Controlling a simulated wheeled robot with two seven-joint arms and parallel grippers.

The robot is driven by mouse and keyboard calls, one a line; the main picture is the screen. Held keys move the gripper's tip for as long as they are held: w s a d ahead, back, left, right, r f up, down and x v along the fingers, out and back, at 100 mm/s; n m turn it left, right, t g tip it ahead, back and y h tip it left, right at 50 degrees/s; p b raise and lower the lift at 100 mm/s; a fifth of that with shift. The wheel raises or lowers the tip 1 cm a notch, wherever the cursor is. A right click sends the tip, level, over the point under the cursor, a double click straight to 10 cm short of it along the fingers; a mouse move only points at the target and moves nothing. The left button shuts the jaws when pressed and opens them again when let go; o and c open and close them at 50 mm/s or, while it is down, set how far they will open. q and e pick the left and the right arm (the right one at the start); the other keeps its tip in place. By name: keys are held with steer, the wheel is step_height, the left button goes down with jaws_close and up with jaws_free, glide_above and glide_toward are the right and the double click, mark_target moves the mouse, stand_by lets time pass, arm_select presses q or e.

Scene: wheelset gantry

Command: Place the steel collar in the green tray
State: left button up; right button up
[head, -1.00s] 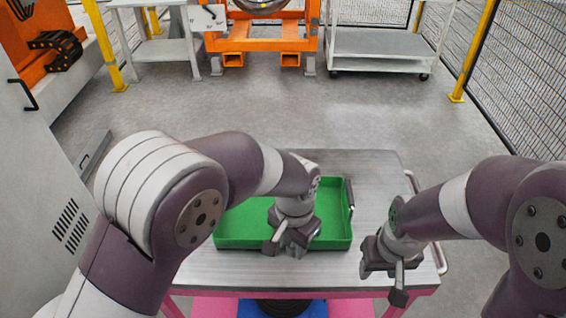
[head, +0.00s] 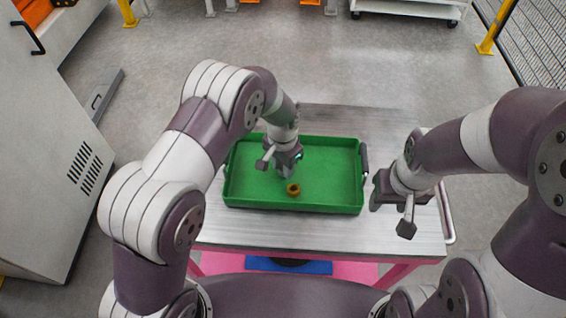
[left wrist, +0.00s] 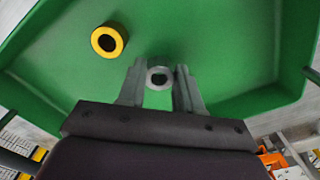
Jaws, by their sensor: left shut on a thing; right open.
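The steel collar is a small grey ring (left wrist: 158,77) between the two fingertips of my left gripper (left wrist: 160,85) in the left wrist view. My left gripper is shut on it. In the head view my left gripper (head: 285,170) points down inside the outline of the green tray (head: 330,207), and the collar cannot be made out there. Tray floor shows around the fingers; I cannot tell whether the collar touches it. My right gripper (head: 391,214) is open and empty, to the right of the tray over the table.
A yellow-brown ring (head: 293,189) lies on the tray floor close to my left gripper; it also shows in the left wrist view (left wrist: 109,39). The tray has a dark handle (head: 365,160) on its right side. The metal tabletop (head: 400,130) is bare at the back right.

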arm_select(q)
steer(key=shift+f, duration=0.3)
steer(key=shift+w+f, duration=0.1)
steer(key=shift+f, duration=0.1)
steer(key=o, duration=1)
steer(key=shift+o, duration=0.2)
